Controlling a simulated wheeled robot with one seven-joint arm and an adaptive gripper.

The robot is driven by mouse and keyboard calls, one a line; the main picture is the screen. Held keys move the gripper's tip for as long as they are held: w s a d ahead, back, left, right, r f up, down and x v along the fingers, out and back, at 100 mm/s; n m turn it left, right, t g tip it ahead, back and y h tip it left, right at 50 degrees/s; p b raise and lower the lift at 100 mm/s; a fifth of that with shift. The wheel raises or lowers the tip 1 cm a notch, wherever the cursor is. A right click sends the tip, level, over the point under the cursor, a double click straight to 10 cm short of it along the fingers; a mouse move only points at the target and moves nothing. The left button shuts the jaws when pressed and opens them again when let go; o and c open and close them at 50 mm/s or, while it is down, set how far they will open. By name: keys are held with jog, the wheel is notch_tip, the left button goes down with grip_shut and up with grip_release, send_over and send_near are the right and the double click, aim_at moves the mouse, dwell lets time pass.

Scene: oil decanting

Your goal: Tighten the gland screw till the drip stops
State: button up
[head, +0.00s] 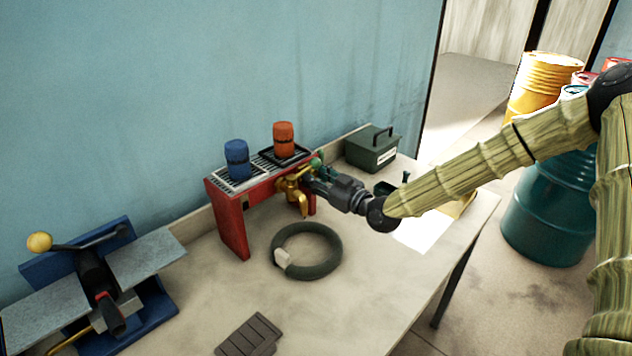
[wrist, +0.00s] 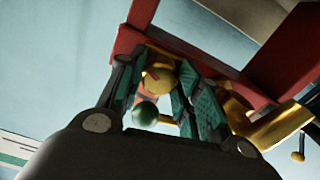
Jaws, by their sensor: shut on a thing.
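The brass tap (head: 297,188) is mounted on the front of a red stand (head: 232,215); its spout also shows in the wrist view (wrist: 265,125). A round brass piece with a red mark, which I take for the gland screw (wrist: 160,77), lies between the teal pads of my gripper (wrist: 158,92). My gripper (head: 311,181) is shut on it, reaching in from the right. A green ball (wrist: 145,112) sits close in front of it, also visible in the head view (head: 316,162). I cannot make out a drip; the fingers partly hide the tap.
A blue container (head: 237,158) and an orange one (head: 284,138) stand on the rack. A dark hose ring (head: 334,262) lies on the bench below. A green box (head: 371,150) stands behind. A blue-framed device (head: 163,304) is at left.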

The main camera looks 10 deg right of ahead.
jog(key=shift+f+m+b, duration=0.15)
jog(key=shift+m+b, duration=0.75)
jog(key=shift+m, duration=0.5)
jog(key=o, duration=1)
jog(key=shift+d, duration=0.1)
jog(key=shift+o, duration=0.2)
jog(key=v, duration=1.2)
